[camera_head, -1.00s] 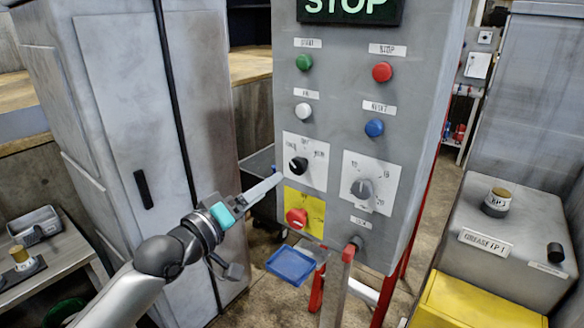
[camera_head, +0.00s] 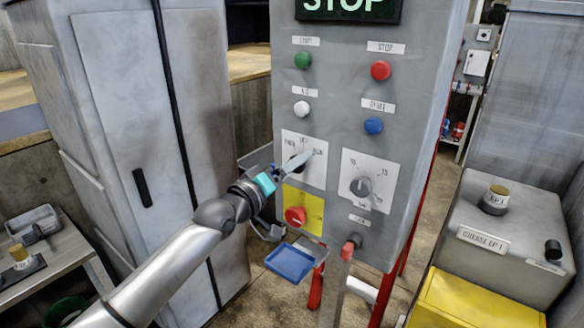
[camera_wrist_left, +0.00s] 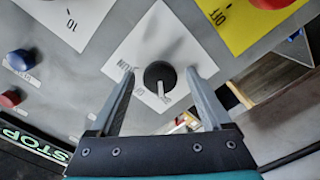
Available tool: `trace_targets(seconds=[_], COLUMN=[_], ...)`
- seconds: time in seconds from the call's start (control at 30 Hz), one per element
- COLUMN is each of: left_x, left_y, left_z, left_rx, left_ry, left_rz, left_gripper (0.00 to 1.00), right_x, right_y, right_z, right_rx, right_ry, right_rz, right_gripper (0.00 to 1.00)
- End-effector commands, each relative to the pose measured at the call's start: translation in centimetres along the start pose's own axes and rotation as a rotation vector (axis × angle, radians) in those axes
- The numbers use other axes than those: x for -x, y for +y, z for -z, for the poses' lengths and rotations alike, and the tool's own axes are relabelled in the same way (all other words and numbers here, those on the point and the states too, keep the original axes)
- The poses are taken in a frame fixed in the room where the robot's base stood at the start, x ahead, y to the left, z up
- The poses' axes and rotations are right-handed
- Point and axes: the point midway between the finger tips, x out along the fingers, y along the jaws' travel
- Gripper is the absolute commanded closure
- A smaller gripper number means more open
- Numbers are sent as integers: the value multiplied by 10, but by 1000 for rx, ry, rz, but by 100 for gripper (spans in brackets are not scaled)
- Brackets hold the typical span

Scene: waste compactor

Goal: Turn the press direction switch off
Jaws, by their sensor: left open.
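The press direction switch is a black round knob (camera_wrist_left: 160,74) with a white pointer mark, on a white label plate (camera_head: 314,177) on the grey control panel. In the left wrist view the knob sits between the two fingers of my left gripper (camera_wrist_left: 159,79), with a visible gap on each side. The pointer mark faces toward the gripper's palm. In the head view my left gripper (camera_head: 300,159) is open in front of the plate, and its fingers partly hide the knob. I cannot tell whether a finger touches the knob. My right gripper is not in view.
Green, red, white and blue buttons are above. A blue tray (camera_head: 290,262) is below the panel. A tall grey cabinet (camera_head: 120,110) stands left.

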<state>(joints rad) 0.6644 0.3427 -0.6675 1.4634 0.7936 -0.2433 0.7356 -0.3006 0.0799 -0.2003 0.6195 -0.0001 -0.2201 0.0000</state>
Motion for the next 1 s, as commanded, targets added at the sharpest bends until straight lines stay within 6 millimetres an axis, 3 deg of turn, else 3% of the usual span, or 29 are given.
trace_targets(seconds=[0.17, 0.87, 1.0], left_x=[0, 0, 0], left_y=[0, 0, 0], left_z=[0, 0, 0], left_rx=[0, 0, -2], left_ry=[0, 0, 0], left_rz=[0, 0, 0], left_gripper=[21, 100, 100], right_x=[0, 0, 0], right_y=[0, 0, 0], right_z=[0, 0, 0], right_rx=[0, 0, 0], right_ry=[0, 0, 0], right_rz=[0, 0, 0], right_gripper=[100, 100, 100])
